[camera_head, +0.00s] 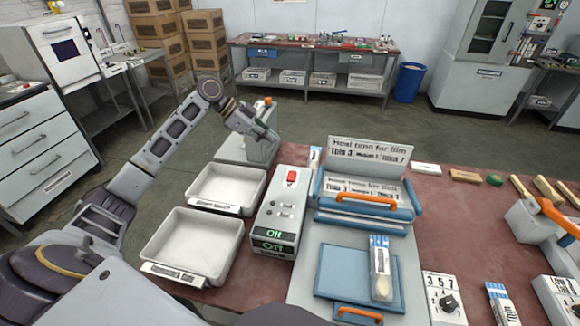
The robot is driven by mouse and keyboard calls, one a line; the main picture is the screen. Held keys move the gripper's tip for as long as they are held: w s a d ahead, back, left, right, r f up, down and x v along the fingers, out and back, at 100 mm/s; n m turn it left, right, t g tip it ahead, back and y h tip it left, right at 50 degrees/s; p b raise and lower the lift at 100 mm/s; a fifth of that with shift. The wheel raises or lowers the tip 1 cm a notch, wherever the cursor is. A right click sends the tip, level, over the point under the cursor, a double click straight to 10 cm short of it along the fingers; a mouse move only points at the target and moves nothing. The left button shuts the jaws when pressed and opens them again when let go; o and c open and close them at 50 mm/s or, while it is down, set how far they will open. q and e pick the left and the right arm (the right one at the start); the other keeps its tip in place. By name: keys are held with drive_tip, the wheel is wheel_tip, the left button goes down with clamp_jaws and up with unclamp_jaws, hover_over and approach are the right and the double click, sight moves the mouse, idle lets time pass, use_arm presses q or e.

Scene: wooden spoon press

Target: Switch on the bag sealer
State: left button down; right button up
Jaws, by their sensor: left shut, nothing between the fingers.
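The bag sealer's grey control box (279,215) stands on the red-brown table, with a red switch (291,177) near its far end. Two green displays (270,240) on its near end appear to read "Off". Right of it is the sealer with a blue frame and an orange handle (366,199). A clear packet with a wooden spoon (381,270) lies on the blue plate in front. My left gripper (266,134) is shut and empty, beyond and left of the red switch, over a grey box-shaped unit (259,151). It is apart from the switch. My right gripper is out of view.
Two white trays (228,187) (193,242) sit left of the control box. A sign about heat time for film (368,152) stands behind the sealer. A numbered dial box (444,299) is at front right. Wooden spoons and a grey device with an orange handle are at far right.

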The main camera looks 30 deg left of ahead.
use_arm(q)
drive_tip(key=shift+s+f+m, duration=0.15)
drive_tip(key=shift+s+m, duration=0.15)
drive_tip(key=shift+m, duration=0.7)
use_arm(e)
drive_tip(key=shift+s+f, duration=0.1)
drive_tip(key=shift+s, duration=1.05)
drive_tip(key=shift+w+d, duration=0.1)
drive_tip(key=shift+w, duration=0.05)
